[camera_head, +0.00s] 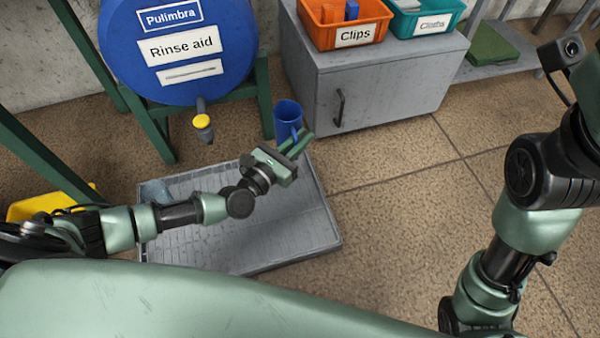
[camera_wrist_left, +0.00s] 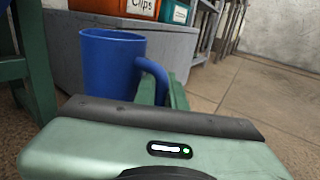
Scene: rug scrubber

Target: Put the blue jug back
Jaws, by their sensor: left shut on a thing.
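The blue jug (camera_head: 287,118) is in the head view, at the far right corner of the grey tray (camera_head: 305,235). My left gripper (camera_head: 297,143) is shut on the jug's handle. In the left wrist view the jug (camera_wrist_left: 108,65) looks upright, with its handle (camera_wrist_left: 155,75) at the green fingers (camera_wrist_left: 165,95). The jug's lower part is hidden behind the gripper body, so I cannot tell whether it touches anything below. My right arm shows at the right of the head view, but its fingertips are not clearly visible.
A blue Rinse aid drum (camera_head: 180,85) with a yellow-handled tap (camera_head: 202,122) sits on a green stand (camera_head: 150,130). A grey cabinet (camera_head: 385,90) carries an orange Clips bin (camera_head: 340,30) and a teal bin (camera_head: 425,20). A yellow object (camera_head: 45,205) is at left. Floor at right is clear.

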